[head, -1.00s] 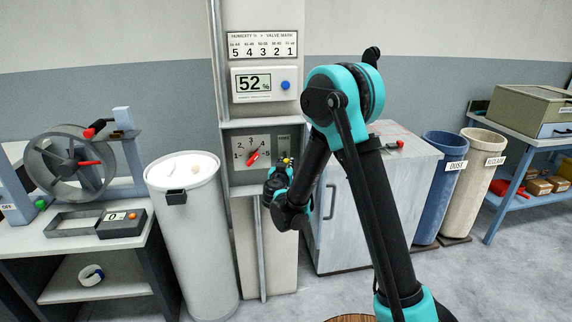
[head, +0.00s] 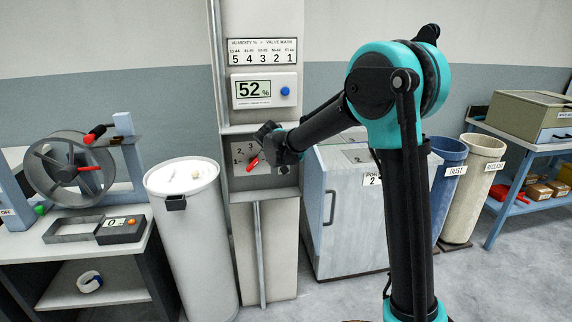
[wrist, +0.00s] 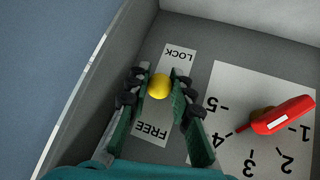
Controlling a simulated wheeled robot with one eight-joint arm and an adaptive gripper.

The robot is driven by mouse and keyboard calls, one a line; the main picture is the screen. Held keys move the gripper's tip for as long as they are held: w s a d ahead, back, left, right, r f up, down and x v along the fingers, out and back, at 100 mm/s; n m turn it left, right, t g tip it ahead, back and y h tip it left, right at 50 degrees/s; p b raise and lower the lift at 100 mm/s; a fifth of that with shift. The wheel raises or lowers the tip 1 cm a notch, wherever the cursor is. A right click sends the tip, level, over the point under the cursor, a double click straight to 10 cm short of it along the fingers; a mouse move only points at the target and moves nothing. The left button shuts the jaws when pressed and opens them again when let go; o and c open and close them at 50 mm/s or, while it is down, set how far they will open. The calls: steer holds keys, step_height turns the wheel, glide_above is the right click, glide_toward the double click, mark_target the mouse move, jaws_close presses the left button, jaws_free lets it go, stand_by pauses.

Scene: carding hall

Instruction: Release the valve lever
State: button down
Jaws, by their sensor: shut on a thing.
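My gripper (wrist: 160,84) is shut on a small yellow ball knob (wrist: 159,87), one finger on each side, in the wrist view. The knob stands over a white strip (wrist: 152,128) between the words LOCK and FREE; I cannot tell exactly which it is nearer. Beside it is the valve dial (wrist: 226,92), numbered 1 to 5, with a red lever (wrist: 284,115) whose thin tip points near 4. In the head view the red lever (head: 254,162) shows on the valve panel (head: 240,176), while my wrist hides the knob and part of the dial.
Above the panel, a humidity display (head: 254,88) reads 52%, under a humidity-to-valve-mark chart (head: 262,51). A grey cabinet (head: 350,225) stands right of the column, a white bin (head: 186,240) left. The panel's recess wall (wrist: 95,85) runs close beside my gripper.

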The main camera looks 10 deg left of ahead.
steer(key=shift+r+g, duration=0.15)
steer(key=shift+g, duration=0.15)
steer(key=shift+w, duration=0.1)
steer(key=c, duration=1.3)
jaws_free()
steer(key=v, duration=1.2)
